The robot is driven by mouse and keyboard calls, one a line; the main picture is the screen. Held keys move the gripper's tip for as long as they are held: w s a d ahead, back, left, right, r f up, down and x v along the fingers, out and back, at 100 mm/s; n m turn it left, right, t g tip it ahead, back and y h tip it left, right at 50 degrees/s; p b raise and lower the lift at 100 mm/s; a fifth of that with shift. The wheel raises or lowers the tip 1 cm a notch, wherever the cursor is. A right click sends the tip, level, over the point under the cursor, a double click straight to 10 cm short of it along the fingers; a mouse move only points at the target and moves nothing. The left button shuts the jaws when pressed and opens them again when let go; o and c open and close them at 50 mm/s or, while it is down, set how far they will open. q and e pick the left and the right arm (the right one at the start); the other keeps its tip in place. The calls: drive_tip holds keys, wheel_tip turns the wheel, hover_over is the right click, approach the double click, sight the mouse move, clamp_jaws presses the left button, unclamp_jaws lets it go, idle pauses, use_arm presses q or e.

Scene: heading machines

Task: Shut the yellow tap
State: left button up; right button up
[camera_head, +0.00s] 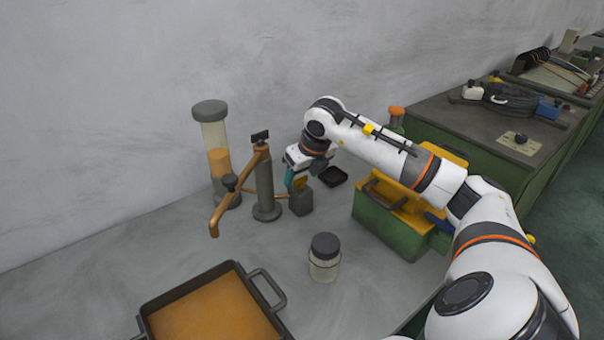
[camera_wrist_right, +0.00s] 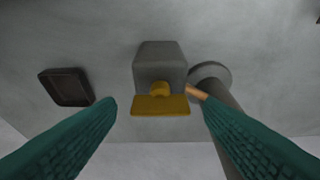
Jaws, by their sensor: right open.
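The yellow tap (camera_wrist_right: 160,105) is a flat yellow handle on a short round stem, on a grey block (camera_wrist_right: 160,62). In the wrist view the handle lies crosswise between the two teal fingertips of my right gripper, with a gap on each side. In the head view my right gripper (camera_head: 292,178) is over the grey block (camera_head: 301,203), pointing down, and a bit of the yellow tap (camera_head: 300,182) shows beside a teal finger. The right gripper is open and holds nothing. My left gripper is out of view.
A grey post (camera_head: 265,190) with a copper pipe (camera_head: 225,208) stands left of the block. Behind is a cylinder with orange liquid (camera_head: 219,163). A small black tray (camera_head: 333,176), a green and yellow box (camera_head: 385,231), a lidded jar (camera_head: 324,262) and a pan (camera_head: 150,302) are around.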

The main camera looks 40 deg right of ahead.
drive_tip(key=v, duration=1.2)
drive_tip(key=shift+b, duration=0.45)
